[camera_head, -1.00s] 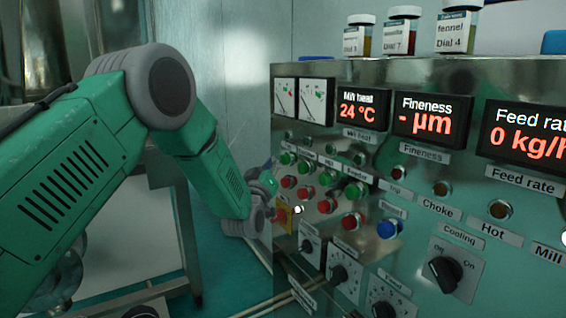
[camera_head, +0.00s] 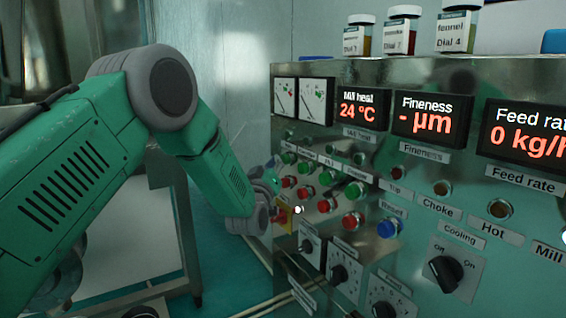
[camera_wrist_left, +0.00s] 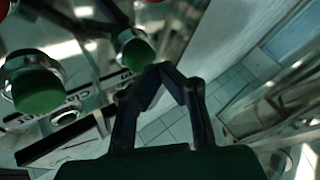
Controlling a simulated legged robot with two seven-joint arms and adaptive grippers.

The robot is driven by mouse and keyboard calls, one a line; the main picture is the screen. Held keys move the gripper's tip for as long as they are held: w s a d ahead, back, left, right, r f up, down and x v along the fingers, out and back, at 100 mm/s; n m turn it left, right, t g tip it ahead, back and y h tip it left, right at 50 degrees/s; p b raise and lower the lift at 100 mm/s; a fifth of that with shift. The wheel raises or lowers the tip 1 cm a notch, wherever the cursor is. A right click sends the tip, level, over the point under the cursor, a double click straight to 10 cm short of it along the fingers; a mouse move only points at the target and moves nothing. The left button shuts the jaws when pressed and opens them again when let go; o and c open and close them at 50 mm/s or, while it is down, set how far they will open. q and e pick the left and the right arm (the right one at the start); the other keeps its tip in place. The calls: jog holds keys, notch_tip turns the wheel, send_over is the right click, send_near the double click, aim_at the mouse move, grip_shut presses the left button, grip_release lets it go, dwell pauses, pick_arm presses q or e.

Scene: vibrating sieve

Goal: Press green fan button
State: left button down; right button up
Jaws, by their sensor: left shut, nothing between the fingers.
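The control panel (camera_head: 330,230) has a row of green buttons above red ones. The leftmost green button (camera_head: 289,158), under a small label that looks like "Fan", is at the panel's left end. In the left wrist view, a green button (camera_wrist_left: 135,52) is just left of my fingertips, and a larger green one (camera_wrist_left: 38,88) is further left. My left gripper (camera_wrist_left: 165,68) is shut and empty, its fingertips together. Whether it touches the button I cannot tell. In the head view, the gripper (camera_head: 271,170) is small and partly hidden at the panel's left edge. My right gripper is out of view.
A yellow-backed red switch (camera_head: 283,217) is close to my left wrist. Dials, a blue button (camera_head: 388,228) and a black cooling knob (camera_head: 445,272) are further right. Jars (camera_head: 401,32) stand on the panel's top. A metal frame (camera_head: 187,235) stands behind my left arm.

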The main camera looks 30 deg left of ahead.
pick_arm(q)
jog(key=shift+w+d, duration=0.25)
jog(key=shift+w, duration=0.15)
dwell(0.4)
dwell(0.4)
jog(key=shift+s+a, duration=0.5)
jog(key=shift+s, duration=0.3)
jog(key=s+a, duration=0.1)
jog(key=s, duration=0.1)
jog(key=s+a, duration=0.1)
jog(key=s, duration=0.1)
jog(key=shift+s+a+p, duration=0.1)
jog(key=shift+a+p, duration=0.2)
jog(key=shift+p, duration=0.05)
jog(key=shift+f, duration=0.15)
dwell(0.5)
